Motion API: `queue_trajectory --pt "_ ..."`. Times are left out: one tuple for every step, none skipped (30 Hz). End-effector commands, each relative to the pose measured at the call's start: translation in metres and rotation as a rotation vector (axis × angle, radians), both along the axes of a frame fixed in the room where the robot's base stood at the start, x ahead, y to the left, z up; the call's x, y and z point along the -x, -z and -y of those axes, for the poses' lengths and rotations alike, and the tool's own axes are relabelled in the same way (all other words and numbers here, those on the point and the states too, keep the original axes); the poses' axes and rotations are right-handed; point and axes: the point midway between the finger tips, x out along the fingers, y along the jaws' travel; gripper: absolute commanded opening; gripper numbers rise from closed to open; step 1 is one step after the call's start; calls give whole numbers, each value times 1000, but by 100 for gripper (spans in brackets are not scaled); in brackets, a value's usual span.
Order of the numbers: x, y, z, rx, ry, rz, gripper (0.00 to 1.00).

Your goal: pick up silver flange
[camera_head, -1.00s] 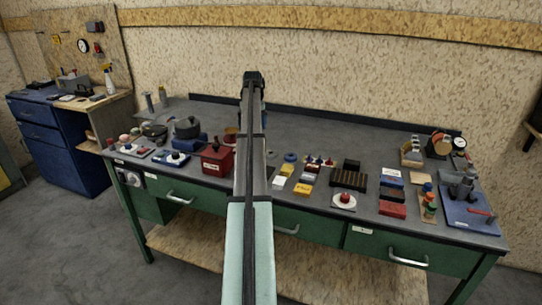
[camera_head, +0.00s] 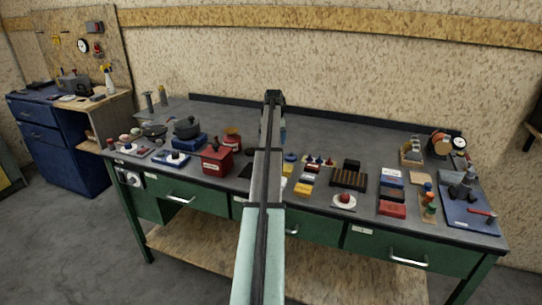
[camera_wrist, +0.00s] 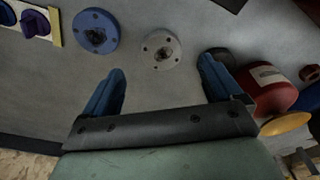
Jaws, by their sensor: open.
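The silver flange (camera_wrist: 161,49) is a round pale disc with a centre hole and small bolt holes, lying flat on the bench in the wrist view. My gripper (camera_wrist: 162,72) is open and empty, with its two blue fingers apart. The flange shows between and just beyond the fingertips, apart from both. In the head view my arm hides the flange and most of the gripper.
A blue flange (camera_wrist: 96,31) lies left of the silver one; it also shows in the head view (camera_head: 290,157). A red container (camera_wrist: 268,88) stands close to the right finger, near a dark round piece. A knobbed plate (camera_wrist: 38,24) is at upper left.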

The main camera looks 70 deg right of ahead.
Motion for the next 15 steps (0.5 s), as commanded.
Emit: queue_trajectory --pt "0 3 0 0 0 0 92" --pt "0 4 0 0 0 0 92" --pt "-1 5 1 0 0 0 92" --pt "-1 6 1 0 0 0 92" --pt "-1 8 1 0 0 0 92" --pt "-1 10 1 -1 0 -1 92" --pt "-2 13 2 -1 0 -1 92" --pt "-2 16 2 -1 0 -1 92" --pt "-3 21 3 -1 0 -1 92" --pt "-4 25 3 -1 0 -1 92" --pt "-4 28 4 -1 0 -1 92" --pt "-5 33 4 -1 0 -1 92" --pt "-6 37 5 -1 0 -1 92" --pt "-6 42 5 -2 0 -1 92" --pt "-6 47 6 -1 0 -1 92"
